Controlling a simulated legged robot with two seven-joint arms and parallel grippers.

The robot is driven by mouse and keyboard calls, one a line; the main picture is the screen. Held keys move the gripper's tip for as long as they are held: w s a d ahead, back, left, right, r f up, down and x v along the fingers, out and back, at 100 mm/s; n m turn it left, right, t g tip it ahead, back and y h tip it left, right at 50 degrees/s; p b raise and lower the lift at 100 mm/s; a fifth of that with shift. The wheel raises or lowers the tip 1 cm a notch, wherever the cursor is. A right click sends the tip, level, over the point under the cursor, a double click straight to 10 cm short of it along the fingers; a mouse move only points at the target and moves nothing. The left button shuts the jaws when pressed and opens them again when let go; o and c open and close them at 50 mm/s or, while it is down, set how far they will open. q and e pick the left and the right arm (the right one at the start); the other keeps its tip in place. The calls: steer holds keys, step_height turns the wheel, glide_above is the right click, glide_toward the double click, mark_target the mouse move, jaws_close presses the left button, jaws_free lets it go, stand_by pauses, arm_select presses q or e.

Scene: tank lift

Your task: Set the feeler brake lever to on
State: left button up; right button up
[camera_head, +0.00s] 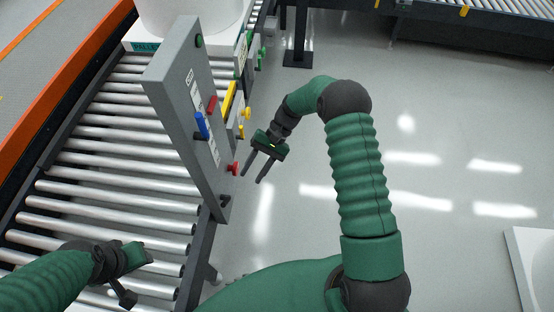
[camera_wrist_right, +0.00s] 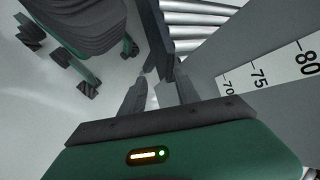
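A grey upright control panel (camera_head: 185,105) stands beside the roller conveyor. It carries a blue lever (camera_head: 202,126), a red lever (camera_head: 212,104), a yellow lever (camera_head: 230,97) and a red knob (camera_head: 233,169). Labels are too small to read, so I cannot tell which lever is the feeler brake. My right gripper (camera_head: 253,172) is open and empty, to the right of the panel and apart from it. Its spread fingers also show in the right wrist view (camera_wrist_right: 157,95). My left gripper (camera_head: 128,275) is over the rollers at lower left; its finger opening is unclear.
The roller conveyor (camera_head: 95,205) runs behind and left of the panel, with an orange side rail (camera_head: 60,84). A white tank (camera_head: 190,15) stands at its far end. A numbered scale (camera_wrist_right: 275,70) shows in the wrist view.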

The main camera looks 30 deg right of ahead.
steer(key=s+d+r+n+t+h+p, duration=0.1)
steer(key=s+r+h+p, duration=0.3)
steer(key=r, duration=0.5)
steer(key=s+d+r+n+t+h+p, duration=0.1)
steer(key=s+r+n+t+h+p, duration=0.1)
steer(key=s+r, duration=0.4)
step_height(320, 180, up, 3)
steer(key=shift+s+d+f+n+h+p, duration=0.15)
steer(key=shift+s+n+h+p, duration=0.25)
steer(key=shift+n+h+p, duration=0.55)
steer(key=shift+c, duration=0.4)
